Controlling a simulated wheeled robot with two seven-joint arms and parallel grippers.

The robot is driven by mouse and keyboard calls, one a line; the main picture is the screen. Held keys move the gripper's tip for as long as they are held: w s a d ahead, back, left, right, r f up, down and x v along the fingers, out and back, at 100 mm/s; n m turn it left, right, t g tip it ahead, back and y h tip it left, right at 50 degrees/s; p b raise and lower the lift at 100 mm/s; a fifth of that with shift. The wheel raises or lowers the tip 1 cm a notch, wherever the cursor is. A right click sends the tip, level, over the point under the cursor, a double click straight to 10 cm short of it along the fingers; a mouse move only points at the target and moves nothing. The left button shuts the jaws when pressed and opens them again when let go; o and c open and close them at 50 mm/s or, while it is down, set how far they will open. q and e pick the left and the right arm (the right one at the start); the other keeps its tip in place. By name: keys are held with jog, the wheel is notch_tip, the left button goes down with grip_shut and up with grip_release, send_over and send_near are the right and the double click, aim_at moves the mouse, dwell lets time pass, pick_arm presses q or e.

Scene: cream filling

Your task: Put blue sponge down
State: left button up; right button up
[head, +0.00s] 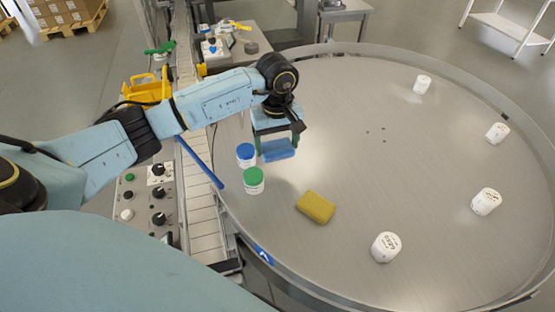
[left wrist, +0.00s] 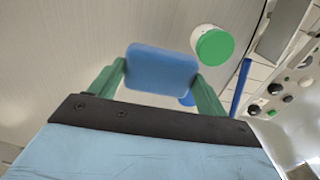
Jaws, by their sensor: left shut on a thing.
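The blue sponge (head: 279,150) is held between the green fingers of my left gripper (head: 276,144), over the left part of the round metal table (head: 350,110). In the left wrist view the blue sponge (left wrist: 162,69) spans the gap between both fingers of the left gripper (left wrist: 160,78). I cannot tell whether the sponge touches the table surface. My right gripper is in neither view.
A blue-lidded jar (head: 246,155) and a green-lidded jar (head: 253,180) stand just left of the sponge. A yellow sponge (head: 316,207) lies in front. Several white jars, such as one (head: 385,247), line the right side. The table's middle is clear.

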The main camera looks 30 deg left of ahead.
aim_at(277, 146)
pick_arm(q)
notch_tip(277, 146, down, 3)
jog(key=shift+f, duration=0.45)
notch_tip(277, 146, down, 2)
jog(key=shift+f, duration=0.2)
jog(key=shift+f+p, duration=0.3)
jog(key=shift+f, duration=0.15)
jog(key=o, duration=0.6)
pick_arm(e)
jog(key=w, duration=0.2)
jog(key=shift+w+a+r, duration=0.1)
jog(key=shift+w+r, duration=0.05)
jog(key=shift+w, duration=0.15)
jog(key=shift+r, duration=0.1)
